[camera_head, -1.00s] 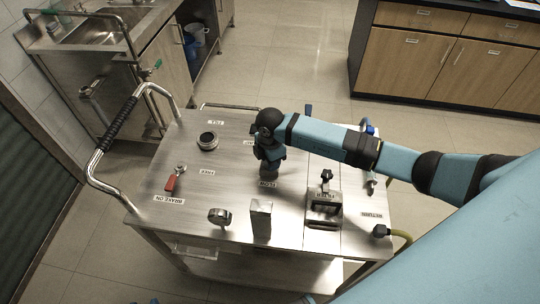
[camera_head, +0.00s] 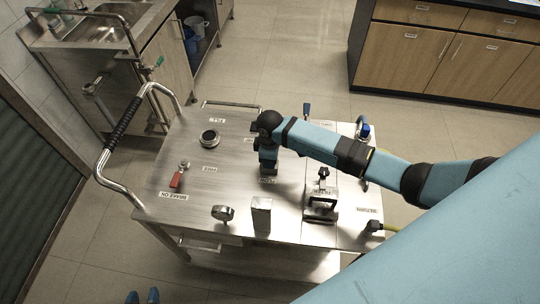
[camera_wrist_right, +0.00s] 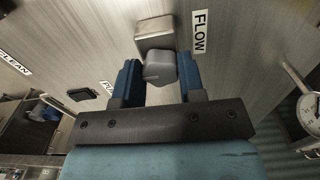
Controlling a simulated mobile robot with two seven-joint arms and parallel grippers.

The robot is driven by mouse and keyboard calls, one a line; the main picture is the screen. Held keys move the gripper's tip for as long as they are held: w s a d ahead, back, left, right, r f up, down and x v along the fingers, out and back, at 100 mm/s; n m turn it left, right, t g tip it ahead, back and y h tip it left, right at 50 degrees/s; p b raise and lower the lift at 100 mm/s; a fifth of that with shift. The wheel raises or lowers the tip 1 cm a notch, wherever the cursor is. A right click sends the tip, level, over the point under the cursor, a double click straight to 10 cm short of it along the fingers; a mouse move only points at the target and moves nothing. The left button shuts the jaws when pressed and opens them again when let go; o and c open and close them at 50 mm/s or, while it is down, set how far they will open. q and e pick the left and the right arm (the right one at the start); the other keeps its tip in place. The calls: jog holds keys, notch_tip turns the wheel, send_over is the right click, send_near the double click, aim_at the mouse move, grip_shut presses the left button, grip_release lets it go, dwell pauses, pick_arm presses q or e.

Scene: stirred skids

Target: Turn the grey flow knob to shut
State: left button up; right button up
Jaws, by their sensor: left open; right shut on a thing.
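The grey flow knob (camera_wrist_right: 160,68) shows in the right wrist view, in front of a metal block (camera_wrist_right: 155,32) beside the FLOW label (camera_wrist_right: 199,32). My right gripper (camera_wrist_right: 159,79) has one blue finger on each side of the knob and is shut on it. In the head view my right gripper (camera_head: 268,172) points down at the cart top by the FLOW label and hides the knob.
A sink counter (camera_head: 100,35) stands behind left.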

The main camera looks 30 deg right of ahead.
jog(key=shift+r, duration=0.1)
dwell(0.4)
jog(key=o, duration=0.9)
notch_tip(320, 180, up, 14)
jog(key=shift+f+b, duration=0.1)
jog(key=shift+b, duration=0.6)
